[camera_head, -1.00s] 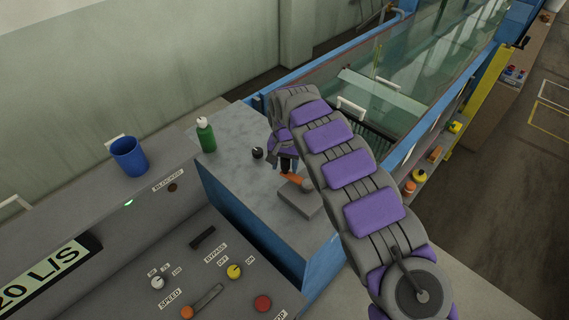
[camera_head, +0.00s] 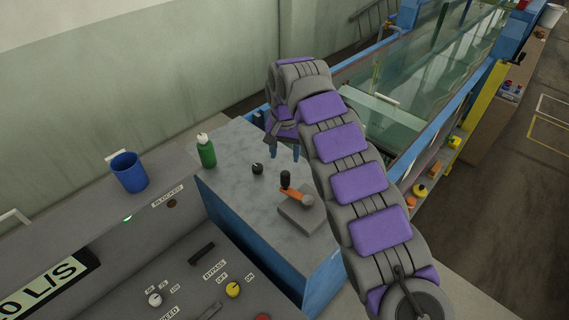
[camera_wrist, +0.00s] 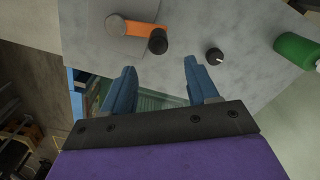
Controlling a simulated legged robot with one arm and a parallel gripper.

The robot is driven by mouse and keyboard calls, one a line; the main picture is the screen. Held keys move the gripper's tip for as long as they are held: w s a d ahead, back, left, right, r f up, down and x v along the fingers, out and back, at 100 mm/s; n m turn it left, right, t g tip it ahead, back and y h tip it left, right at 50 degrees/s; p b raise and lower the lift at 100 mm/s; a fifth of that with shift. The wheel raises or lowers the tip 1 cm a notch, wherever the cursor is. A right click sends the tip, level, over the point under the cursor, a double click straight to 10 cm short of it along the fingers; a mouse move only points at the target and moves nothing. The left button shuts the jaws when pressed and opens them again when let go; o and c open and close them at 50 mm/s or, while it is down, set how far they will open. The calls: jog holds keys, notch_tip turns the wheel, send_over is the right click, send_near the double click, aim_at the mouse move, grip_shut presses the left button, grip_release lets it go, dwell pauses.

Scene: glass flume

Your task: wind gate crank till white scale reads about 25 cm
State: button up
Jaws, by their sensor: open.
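The crank has an orange arm (camera_head: 292,193) with an upright black knob (camera_head: 285,178), on a grey block on the grey bench top. In the wrist view the orange arm (camera_wrist: 143,29) and black knob (camera_wrist: 158,41) lie beyond the fingertips. My gripper (camera_head: 284,150) is behind the crank, above the bench's far edge, apart from the knob. In the wrist view my gripper (camera_wrist: 158,68) shows two blue fingers spread wide with nothing between them. I cannot make out a white scale with readable marks in these frames.
A small black dial (camera_head: 257,169) and a green bottle (camera_head: 206,150) stand on the bench left of the crank. A blue cup (camera_head: 129,171) stands on the control panel's ledge. The glass flume (camera_head: 425,75) runs away behind my arm.

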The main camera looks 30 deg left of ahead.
notch_tip(320, 180, up, 5)
jog(key=shift+p, duration=0.55)
jog(key=w+d+r+m+h+b, duration=0.1)
jog(key=d+r+m+b, duration=0.15)
jog(key=d, duration=1.25)
jog(key=s+d+b, duration=0.2)
jog(key=s+d, duration=0.2)
jog(key=d, duration=0.4)
jog(key=s+d+b, duration=0.2)
jog(key=s+d, duration=0.1)
jog(key=d, duration=0.5)
jog(key=s+d+f+g+b, duration=0.1)
jog(key=s+d+f+b, duration=0.35)
jog(key=s+d, duration=0.65)
jog(key=s+d+f+b, duration=0.1)
jog(key=s+f, duration=0.4)
jog(key=s, duration=0.4)
jog(key=s+d+f+y+b, duration=0.1)
jog(key=s+f, duration=0.4)
jog(key=s, duration=0.5)
jog(key=shift+s+g, duration=0.25)
jog(key=shift+g, duration=0.15)
